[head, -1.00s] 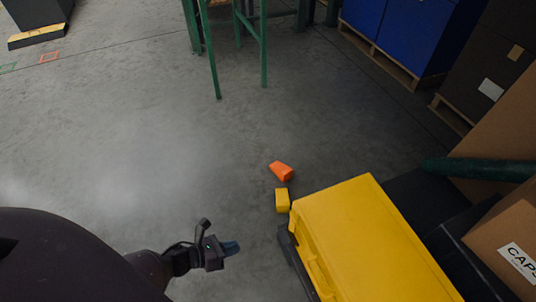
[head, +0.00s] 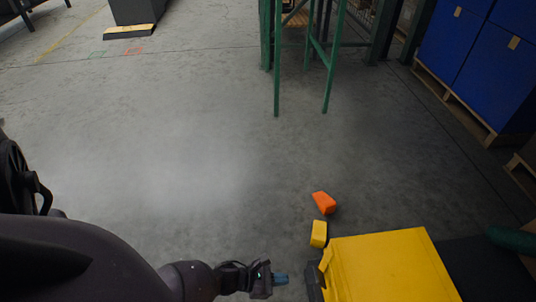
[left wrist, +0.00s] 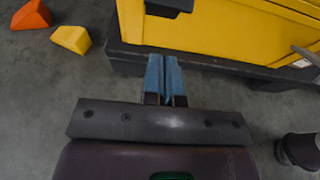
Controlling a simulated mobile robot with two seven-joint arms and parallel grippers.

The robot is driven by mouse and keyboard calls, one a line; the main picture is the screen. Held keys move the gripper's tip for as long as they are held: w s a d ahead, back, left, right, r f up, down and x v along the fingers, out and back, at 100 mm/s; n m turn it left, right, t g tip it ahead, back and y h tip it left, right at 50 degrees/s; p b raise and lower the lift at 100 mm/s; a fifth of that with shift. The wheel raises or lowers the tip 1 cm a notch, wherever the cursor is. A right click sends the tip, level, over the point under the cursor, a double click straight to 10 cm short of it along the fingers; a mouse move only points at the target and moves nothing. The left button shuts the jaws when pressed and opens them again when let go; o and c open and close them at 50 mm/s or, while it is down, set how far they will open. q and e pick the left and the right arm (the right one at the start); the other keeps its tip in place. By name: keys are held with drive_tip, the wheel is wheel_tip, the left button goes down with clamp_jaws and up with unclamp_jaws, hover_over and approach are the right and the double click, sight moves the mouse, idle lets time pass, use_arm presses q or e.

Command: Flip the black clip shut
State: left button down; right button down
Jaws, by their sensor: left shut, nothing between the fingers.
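A yellow tote (head: 390,268) stands at the lower right of the head view. Its yellow side (left wrist: 230,30) fills the top of the left wrist view. A black part (left wrist: 168,7), which looks like the black clip, sits on that side at the top edge of the wrist view and is cut off; I cannot tell how far open it is. My left gripper (head: 281,278) is just left of the tote, apart from it in the head view. In the left wrist view its blue fingers (left wrist: 163,65) are together and empty, pointing at the tote's dark base (left wrist: 215,62). My right gripper is not seen.
An orange block (head: 324,202) and a yellow block (head: 318,234) lie on the floor by the tote's far corner. A green frame (head: 277,60) stands farther back. Blue bins (head: 455,45) on pallets stand at upper right.

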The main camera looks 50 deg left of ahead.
sight(312, 273)
use_arm(q)
drive_tip(key=w+d, duration=0.1)
drive_tip(key=w, duration=0.1)
drive_tip(key=w+d+r, duration=0.1)
drive_tip(key=d, duration=0.1)
drive_tip(key=shift+w+r, duration=0.15)
drive_tip(key=shift+w, duration=0.25)
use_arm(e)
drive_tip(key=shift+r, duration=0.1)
use_arm(q)
drive_tip(key=r+p, duration=0.1)
drive_tip(key=p, duration=0.1)
drive_tip(key=w+g+y+p, duration=0.1)
drive_tip(key=p, duration=0.1)
drive_tip(key=shift+w+d+r+g+p, duration=0.15)
drive_tip(key=shift+d+r+g+p, duration=0.15)
drive_tip(key=shift+d+r, duration=0.1)
drive_tip(key=shift+w+d+r+p, duration=0.3)
drive_tip(key=shift+w+r+p, duration=0.05)
drive_tip(key=shift+w+r, duration=0.1)
drive_tip(key=shift+w+d+r+y, duration=0.15)
drive_tip(key=shift+w+d+y, duration=0.15)
drive_tip(key=shift+w+d, duration=0.2)
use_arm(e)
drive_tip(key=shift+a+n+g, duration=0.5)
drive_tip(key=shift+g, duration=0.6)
use_arm(q)
drive_tip(key=shift+r, duration=0.2)
